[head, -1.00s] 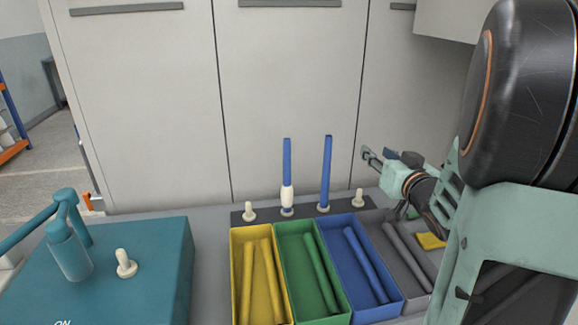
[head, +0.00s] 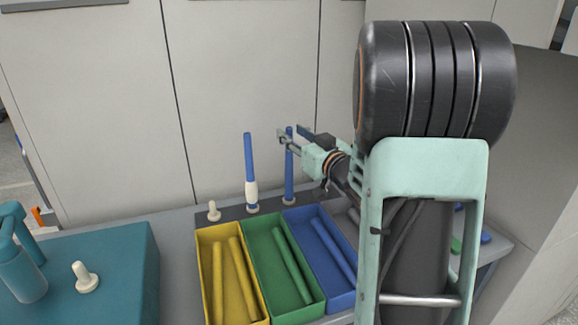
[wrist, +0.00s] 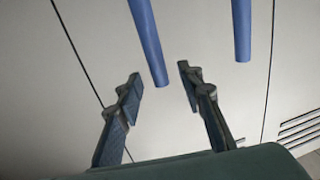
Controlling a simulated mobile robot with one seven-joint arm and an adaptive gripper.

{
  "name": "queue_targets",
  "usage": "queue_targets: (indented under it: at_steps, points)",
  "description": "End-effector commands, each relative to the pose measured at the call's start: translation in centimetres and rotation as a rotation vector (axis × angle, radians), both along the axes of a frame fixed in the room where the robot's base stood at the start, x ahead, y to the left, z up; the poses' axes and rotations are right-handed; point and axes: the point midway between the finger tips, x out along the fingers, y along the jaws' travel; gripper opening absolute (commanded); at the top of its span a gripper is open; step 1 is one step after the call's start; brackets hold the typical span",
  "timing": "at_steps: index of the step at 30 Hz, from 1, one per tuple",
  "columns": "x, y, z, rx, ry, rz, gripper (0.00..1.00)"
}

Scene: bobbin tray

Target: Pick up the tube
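Two blue tubes stand upright on pegs of a dark rack (head: 228,213): the left tube (head: 249,160) has a cream bobbin (head: 252,194) around its lower part, the right tube (head: 289,182) is bare. My gripper (head: 291,136) is at the upper end of the right tube and partly overlaps it in the head view. In the wrist view, my gripper (wrist: 160,75) is open, and the end of one blue tube (wrist: 150,45) shows between its fingertips, touching neither finger. The other blue tube (wrist: 242,28) is to the right there, outside the fingers.
A yellow bin (head: 206,285), a green bin (head: 255,270) and a blue bin (head: 340,300) hold loose tubes in front of the rack. A cream peg (head: 213,211) is empty at the rack's left. A teal box (head: 125,270) stands left. Pale cabinet doors (head: 90,110) close the back.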

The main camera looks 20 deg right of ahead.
Motion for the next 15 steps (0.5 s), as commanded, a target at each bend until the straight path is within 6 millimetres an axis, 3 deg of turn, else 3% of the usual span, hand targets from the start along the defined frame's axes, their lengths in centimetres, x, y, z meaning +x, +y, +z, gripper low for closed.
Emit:
queue_targets:
  at_steps: [6,13,15]
  points:
    - [2.3,0.4,0.0,0.001,0.000,0.000,0.35]
    - [2.4,0.4,0.0,0.001,0.000,-0.001,0.35]
    - [2.4,0.4,0.0,0.001,0.000,-0.001,0.27]
